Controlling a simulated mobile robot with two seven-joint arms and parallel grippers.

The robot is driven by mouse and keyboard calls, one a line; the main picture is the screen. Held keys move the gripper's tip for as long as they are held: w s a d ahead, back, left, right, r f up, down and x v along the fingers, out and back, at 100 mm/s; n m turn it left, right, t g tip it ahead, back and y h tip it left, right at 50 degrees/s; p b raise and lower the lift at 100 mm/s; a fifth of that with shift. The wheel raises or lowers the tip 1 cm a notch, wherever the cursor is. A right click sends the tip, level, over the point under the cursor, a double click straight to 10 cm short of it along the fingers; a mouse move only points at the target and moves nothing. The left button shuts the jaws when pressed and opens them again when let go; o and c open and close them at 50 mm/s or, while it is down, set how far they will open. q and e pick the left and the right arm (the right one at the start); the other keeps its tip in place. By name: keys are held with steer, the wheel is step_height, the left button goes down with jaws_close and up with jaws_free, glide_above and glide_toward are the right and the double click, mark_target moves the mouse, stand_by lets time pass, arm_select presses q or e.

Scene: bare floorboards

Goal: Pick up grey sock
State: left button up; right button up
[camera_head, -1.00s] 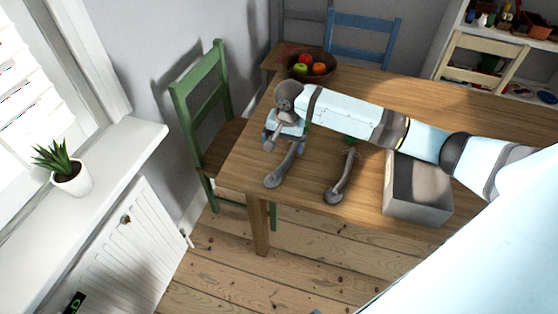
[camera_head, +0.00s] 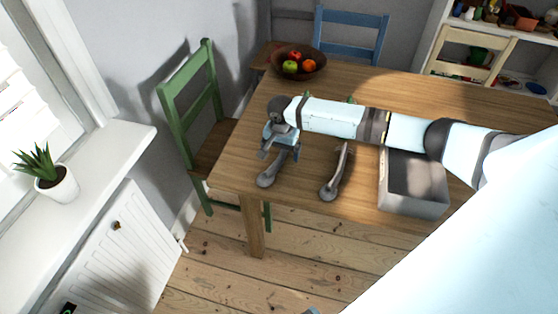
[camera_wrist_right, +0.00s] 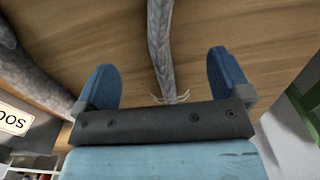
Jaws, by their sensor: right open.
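Two long grey socks lie on the wooden table in the head view. The left grey sock (camera_head: 270,176) has its upper end hidden by my right gripper (camera_head: 280,153). The right grey sock (camera_head: 333,180) lies apart, below my forearm. In the right wrist view, the blue fingers of my right gripper (camera_wrist_right: 162,65) are spread open. One sock (camera_wrist_right: 160,35) runs between them in the picture, not gripped; whether they touch it I cannot tell. The other sock (camera_wrist_right: 22,70) lies at the left edge there. My left gripper is not in view.
A grey open box (camera_head: 413,201) stands right of the socks, partly behind my arm. A fruit bowl (camera_head: 318,73) stands at the far end of the table (camera_head: 232,180). A green chair (camera_head: 190,90) and a blue chair (camera_head: 350,20) stand beside it.

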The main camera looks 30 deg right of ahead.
mark_target(281, 157)
steer(key=shift+f, duration=1.5)
steer(key=c, duration=1)
steer(key=shift+r, duration=0.1)
